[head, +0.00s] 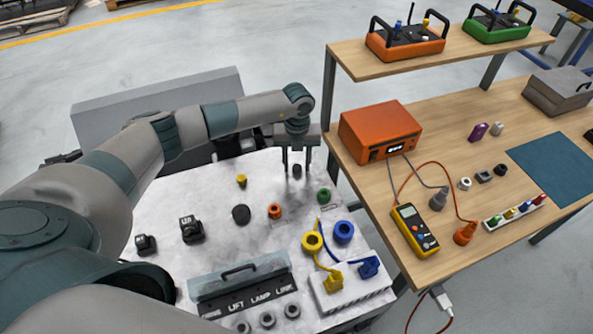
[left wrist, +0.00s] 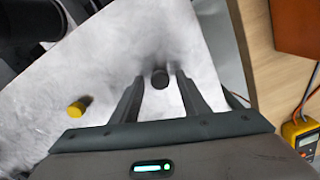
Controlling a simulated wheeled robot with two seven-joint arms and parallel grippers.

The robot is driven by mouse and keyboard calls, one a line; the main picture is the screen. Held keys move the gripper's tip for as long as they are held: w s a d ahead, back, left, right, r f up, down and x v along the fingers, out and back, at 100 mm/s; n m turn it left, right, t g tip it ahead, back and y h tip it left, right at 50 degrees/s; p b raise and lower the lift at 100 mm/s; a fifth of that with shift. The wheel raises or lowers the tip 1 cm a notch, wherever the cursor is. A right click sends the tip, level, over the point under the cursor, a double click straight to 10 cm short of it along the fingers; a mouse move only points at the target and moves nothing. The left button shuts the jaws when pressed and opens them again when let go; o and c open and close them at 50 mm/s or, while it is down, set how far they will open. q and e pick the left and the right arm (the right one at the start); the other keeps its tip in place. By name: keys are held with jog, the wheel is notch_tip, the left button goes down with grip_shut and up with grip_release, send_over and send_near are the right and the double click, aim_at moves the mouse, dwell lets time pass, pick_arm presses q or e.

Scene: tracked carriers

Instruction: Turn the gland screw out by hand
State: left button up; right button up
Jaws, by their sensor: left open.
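A small dark round knob, which looks like the gland screw (head: 297,170), stands on the pale grey top of the carrier (head: 170,265) near its far right edge. My left gripper (head: 296,163) points down over it, with one finger on each side. In the left wrist view the dark screw (left wrist: 160,78) shows between the tips of the open fingers (left wrist: 161,83). Gaps show beside it, though I cannot tell whether either finger touches it. My right gripper is not in view.
A yellow plug (head: 241,181), black disc (head: 241,214), orange fitting (head: 275,211) and green fitting (head: 324,195) stand near the gripper. A wooden bench (head: 385,188) with an orange box (head: 380,130) and yellow meter (head: 414,230) stands close on the right.

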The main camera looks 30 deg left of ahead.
pick_arm(q)
jog(key=m+b, duration=0.1)
jog(key=m, duration=0.2)
jog(key=shift+f+b, duration=0.25)
jog(key=shift+b, duration=0.15)
jog(key=shift+m+b, duration=0.3)
jog(key=shift+m, duration=0.3)
jog(key=shift+r+m, duration=0.15)
jog(key=shift+m, duration=0.25)
jog(key=shift+r, duration=0.1)
jog(key=c, duration=0.9)
jog(key=shift+o, duration=0.2)
